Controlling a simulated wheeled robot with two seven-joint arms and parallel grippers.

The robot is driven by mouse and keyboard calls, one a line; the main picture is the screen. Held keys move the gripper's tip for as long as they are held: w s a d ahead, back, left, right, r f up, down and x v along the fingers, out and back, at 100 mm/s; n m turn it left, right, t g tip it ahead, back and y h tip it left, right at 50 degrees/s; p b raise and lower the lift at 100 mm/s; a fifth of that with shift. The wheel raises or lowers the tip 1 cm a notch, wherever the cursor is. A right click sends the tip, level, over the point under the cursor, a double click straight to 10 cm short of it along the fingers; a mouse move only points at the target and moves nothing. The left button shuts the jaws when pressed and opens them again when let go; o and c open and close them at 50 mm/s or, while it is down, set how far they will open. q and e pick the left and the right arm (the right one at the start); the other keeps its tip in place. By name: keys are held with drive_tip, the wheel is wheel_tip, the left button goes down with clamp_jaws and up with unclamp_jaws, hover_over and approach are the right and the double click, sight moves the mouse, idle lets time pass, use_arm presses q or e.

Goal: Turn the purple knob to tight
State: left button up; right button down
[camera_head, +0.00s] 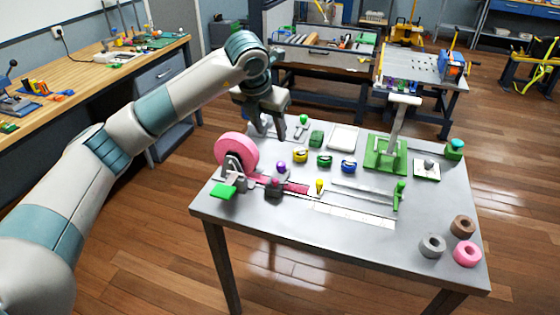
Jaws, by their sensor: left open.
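The purple knob (281,167) is a small round ball on the grey table, just right of the big pink strap roll (237,152). A dark block (273,188) with a small pinkish top sits just below it in the picture, on the pink strap (295,187). My left gripper (268,134) is open, pointing down over the table's back left part. It is behind the purple knob and apart from it, with nothing seen between its fingers. Any marking for tight is too small to read. My right gripper is not in view.
Yellow (300,156), green (325,160) and blue (348,166) pieces stand right of the purple knob. A green-based post (386,155) rises at the back right. Three loose rolls, one of them grey (432,246), lie at the front right. The table's front middle is clear.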

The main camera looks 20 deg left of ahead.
use_arm(q)
drive_tip(key=p, duration=0.3)
approach(281, 163)
drive_tip(key=p+x, duration=0.2)
drive_tip(key=x, duration=0.5)
drive_tip(key=shift+f, duration=0.1)
drive_tip(key=shift+w+f, duration=0.25)
drive_tip(key=shift+f, duration=0.4)
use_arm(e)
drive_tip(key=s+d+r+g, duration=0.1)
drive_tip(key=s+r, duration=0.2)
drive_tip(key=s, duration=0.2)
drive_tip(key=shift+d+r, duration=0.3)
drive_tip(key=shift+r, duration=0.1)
use_arm(q)
drive_tip(key=c, duration=0.9)
drive_tip(key=shift+c, duration=0.7)
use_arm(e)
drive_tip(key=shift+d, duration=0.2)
